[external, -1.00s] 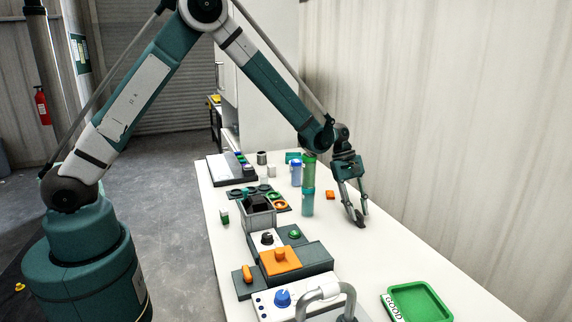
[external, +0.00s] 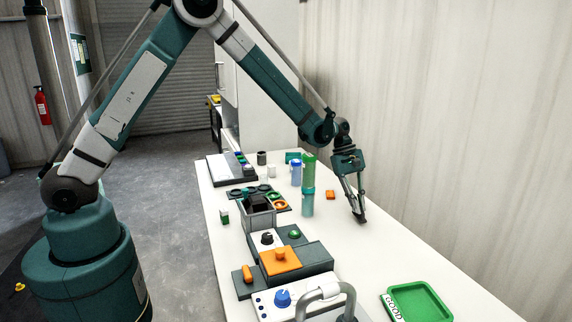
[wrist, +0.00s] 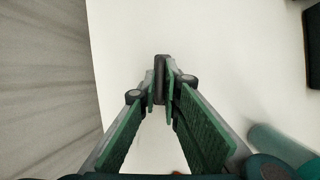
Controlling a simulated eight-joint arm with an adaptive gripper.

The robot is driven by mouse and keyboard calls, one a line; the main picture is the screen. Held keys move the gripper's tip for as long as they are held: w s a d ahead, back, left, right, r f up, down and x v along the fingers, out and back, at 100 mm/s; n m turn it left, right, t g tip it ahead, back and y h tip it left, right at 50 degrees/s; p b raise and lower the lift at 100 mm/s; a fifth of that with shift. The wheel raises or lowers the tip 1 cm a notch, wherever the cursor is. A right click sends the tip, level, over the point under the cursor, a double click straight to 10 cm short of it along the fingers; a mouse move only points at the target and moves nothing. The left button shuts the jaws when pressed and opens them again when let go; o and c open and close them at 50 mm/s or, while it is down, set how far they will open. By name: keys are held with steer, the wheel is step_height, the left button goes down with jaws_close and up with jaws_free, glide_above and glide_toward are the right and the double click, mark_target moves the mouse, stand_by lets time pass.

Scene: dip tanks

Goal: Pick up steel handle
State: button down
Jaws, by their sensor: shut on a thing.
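My gripper (external: 357,208) points down to the white table, right of the tall tinted cylinders. Its fingers are shut on a small dark grey bar, which I take to be the steel handle (external: 360,218). In the wrist view the handle (wrist: 160,68) stands out as a narrow dark bar between the fingertips, and my gripper (wrist: 160,92) has a green-padded finger on each side of it. The handle appears to be at the table surface; I cannot tell whether it is clear of it.
A green cylinder (external: 308,170) and a blue one (external: 296,173) stand left of my gripper. A small orange block (external: 330,195) lies close by. Nearer are an orange-topped box (external: 280,260), a grey curved tube (external: 325,290) and a green tray (external: 442,296). The table's right side is mostly clear.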

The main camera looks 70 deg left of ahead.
steer(key=shift+r, duration=3.9)
steer(key=shift+d, duration=0.1)
